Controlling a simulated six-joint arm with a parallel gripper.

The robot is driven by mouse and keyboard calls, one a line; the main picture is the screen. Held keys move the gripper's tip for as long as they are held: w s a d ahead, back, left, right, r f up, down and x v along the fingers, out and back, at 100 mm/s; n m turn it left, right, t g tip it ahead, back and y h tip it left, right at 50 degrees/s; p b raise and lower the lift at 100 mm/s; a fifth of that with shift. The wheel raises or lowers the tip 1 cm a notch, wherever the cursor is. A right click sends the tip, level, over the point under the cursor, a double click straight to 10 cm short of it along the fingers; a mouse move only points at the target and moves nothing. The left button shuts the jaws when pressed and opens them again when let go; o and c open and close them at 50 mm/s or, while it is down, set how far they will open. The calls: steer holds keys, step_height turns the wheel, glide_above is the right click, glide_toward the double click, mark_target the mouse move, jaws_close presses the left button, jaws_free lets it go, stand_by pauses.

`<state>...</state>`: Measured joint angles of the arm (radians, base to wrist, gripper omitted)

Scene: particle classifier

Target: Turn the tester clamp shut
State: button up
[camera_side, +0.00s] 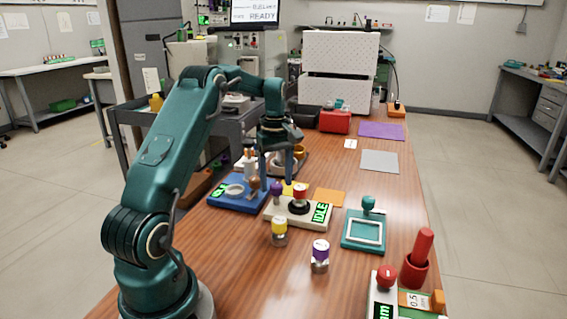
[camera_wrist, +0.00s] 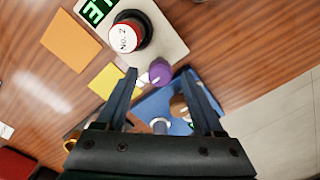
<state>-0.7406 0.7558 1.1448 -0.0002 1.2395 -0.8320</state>
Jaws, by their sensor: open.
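The beige tester (camera_side: 280,212) stands mid-table with a green IDLE display. A red-capped jar (camera_side: 299,190) marked No. 2 sits in its black round seat; its cap shows in the wrist view (camera_wrist: 125,37). A purple knob (camera_side: 276,189) on the tester's left end looks like the clamp handle. My gripper (camera_side: 277,178) is open and pointing down above this knob. In the wrist view the purple knob (camera_wrist: 160,71) lies between the spread fingertips (camera_wrist: 160,76). I cannot tell whether the fingers touch it.
A blue device (camera_side: 235,204) with a brown knob stands close behind-left. Yellow-capped (camera_side: 279,231) and purple-capped (camera_side: 320,256) jars stand in front. A teal tray (camera_side: 348,236) is to the right. An orange mat (camera_side: 329,197) lies behind the tester.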

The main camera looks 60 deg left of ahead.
steer(key=shift+f, duration=0.5)
jaws_close()
